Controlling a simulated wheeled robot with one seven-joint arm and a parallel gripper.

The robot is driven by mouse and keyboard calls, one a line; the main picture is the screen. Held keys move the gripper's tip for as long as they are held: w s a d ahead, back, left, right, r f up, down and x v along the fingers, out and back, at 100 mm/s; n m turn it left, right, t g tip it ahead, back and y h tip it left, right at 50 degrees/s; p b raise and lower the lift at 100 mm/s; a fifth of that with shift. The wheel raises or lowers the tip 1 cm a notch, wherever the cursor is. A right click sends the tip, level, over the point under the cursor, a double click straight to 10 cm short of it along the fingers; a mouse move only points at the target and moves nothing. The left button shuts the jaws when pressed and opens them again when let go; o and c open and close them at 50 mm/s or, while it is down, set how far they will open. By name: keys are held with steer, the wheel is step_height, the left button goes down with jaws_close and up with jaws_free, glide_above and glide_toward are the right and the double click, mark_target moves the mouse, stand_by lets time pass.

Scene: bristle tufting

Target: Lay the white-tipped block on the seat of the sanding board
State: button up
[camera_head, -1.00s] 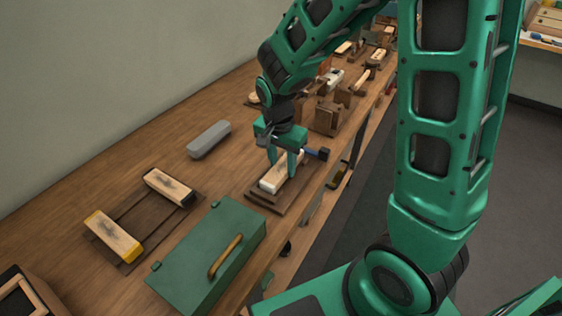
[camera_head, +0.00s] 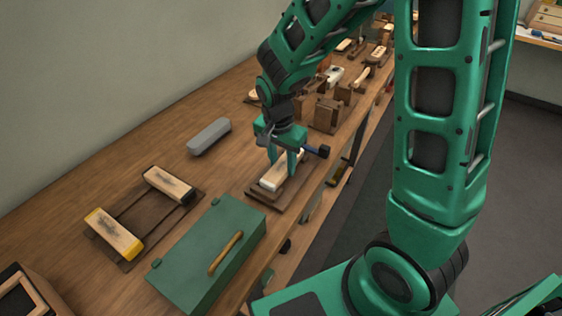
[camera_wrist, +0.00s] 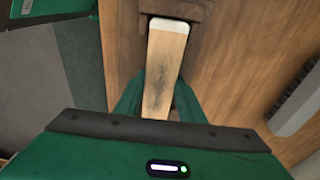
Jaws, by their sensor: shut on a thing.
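My gripper (camera_head: 282,162) is shut on the white-tipped block (camera_head: 281,171), a pale wooden bar with one white end. In the wrist view the block (camera_wrist: 165,75) runs lengthwise away from the fingers, white end farthest. The dark brown sanding board (camera_head: 257,196) lies under the block near the bench's front edge. In the wrist view the white end overlaps the board's dark raised frame (camera_wrist: 195,10). I cannot tell whether the block touches the seat, which it and the fingers largely hide.
A green box (camera_head: 195,270) with a brass handle stands at the near left of the board. A rack (camera_head: 140,215) holding a yellow-tipped and a dark-tipped block lies farther left. A grey rounded block (camera_head: 209,136) lies behind. Wooden fixtures (camera_head: 325,114) stand just beyond the gripper.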

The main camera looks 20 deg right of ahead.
steer(key=shift+f, duration=0.2)
steer(key=o, duration=1.6)
steer(key=shift+r, duration=0.1)
steer(key=shift+s+a+r, duration=0.1)
steer(key=shift+a+r, duration=0.05)
steer(key=shift+r, duration=1.15)
steer(key=shift+s+a+r, duration=0.1)
steer(key=shift+r, duration=1.2)
steer(key=shift+s+a+r, duration=0.1)
steer(key=shift+a+r, duration=0.05)
steer(key=shift+r, duration=1.15)
steer(key=s+d+r+n, duration=0.1)
steer(key=s+d+r, duration=0.1)
steer(key=s+d, duration=0.4)
steer(key=s+d+r+n, duration=0.1)
steer(key=s+d+r, duration=0.2)
steer(key=d, duration=0.4)
steer(key=s+d, duration=0.1)
steer(key=s, duration=0.3)
steer(key=s+d+n+y, duration=0.1)
steer(key=s+d, duration=0.1)
steer(key=s, duration=0.3)
steer(key=s+d+r+n, duration=0.1)
steer(key=s+d, duration=0.1)
steer(key=s, duration=0.2)
steer(key=shift+s+d+g, duration=0.2)
steer(key=shift+s+g, duration=0.05)
steer(key=shift+g, duration=0.15)
